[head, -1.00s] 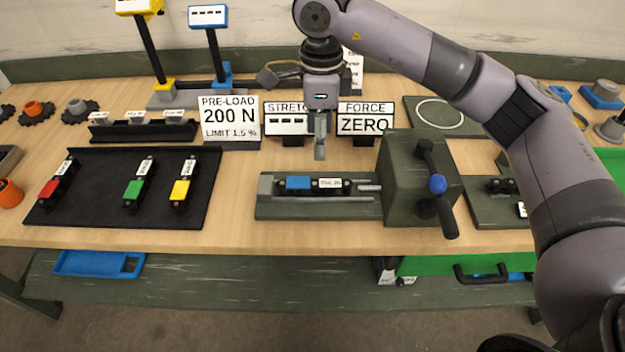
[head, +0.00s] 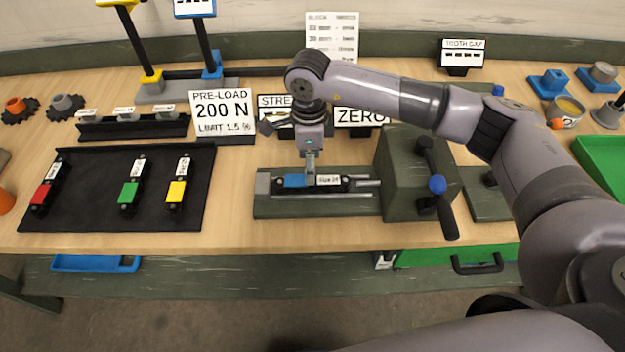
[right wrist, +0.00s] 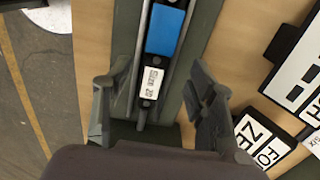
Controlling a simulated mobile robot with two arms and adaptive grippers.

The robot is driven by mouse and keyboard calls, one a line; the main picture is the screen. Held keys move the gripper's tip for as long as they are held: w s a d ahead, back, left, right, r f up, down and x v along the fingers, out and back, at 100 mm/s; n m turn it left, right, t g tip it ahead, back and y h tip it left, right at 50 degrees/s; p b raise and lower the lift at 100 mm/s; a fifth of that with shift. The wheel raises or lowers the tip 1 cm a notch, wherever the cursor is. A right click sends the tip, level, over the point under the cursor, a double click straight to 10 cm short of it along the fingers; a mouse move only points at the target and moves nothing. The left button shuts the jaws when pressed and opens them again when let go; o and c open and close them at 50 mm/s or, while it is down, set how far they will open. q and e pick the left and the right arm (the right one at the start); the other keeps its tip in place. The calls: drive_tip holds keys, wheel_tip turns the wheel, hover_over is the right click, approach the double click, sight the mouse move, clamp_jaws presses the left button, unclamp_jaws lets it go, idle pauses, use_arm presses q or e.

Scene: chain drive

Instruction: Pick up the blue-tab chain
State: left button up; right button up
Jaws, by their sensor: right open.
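The blue-tab chain (head: 294,181) lies in the channel of the dark green stretch fixture (head: 270,208), with a white size label beside its blue tab. It also shows in the right wrist view (right wrist: 166,30), lying along the channel. My right gripper (head: 310,170) points down just above the chain, near where the blue tab meets the label. In the right wrist view its two fingers (right wrist: 158,100) stand open, one on each side of the chain, with clear gaps. I cannot tell whether the fingertips reach down to the chain's level. My left gripper is not in view.
A crank box with a blue-knobbed handle (head: 438,185) stands right of the channel. A black tray (head: 95,215) with red, green and yellow chains lies to the left. Sign stands, including the pre-load sign (head: 222,112), stand behind the fixture.

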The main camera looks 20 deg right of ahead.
drive_tip(key=shift+s+a+f+p, duration=0.1)
drive_tip(key=shift+f+p, duration=0.4)
drive_tip(key=shift+f, duration=0.1)
drive_tip(key=shift+s+a+f+p, duration=0.1)
drive_tip(key=shift+f+p, duration=0.35)
drive_tip(key=shift+f, duration=0.15)
wheel_tip(320, 180, down, 2)
drive_tip(key=shift+w+f+p, duration=0.1)
drive_tip(key=shift+f+p, duration=0.05)
drive_tip(key=shift+p, duration=0.15)
drive_tip(key=shift+f, duration=0.3)
drive_tip(key=shift+c, duration=0.2)
clamp_jaws()
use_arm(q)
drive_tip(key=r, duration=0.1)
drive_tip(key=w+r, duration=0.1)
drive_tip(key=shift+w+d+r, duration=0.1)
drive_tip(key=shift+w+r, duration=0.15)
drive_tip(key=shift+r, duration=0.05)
use_arm(e)
drive_tip(key=shift+w, duration=0.1)
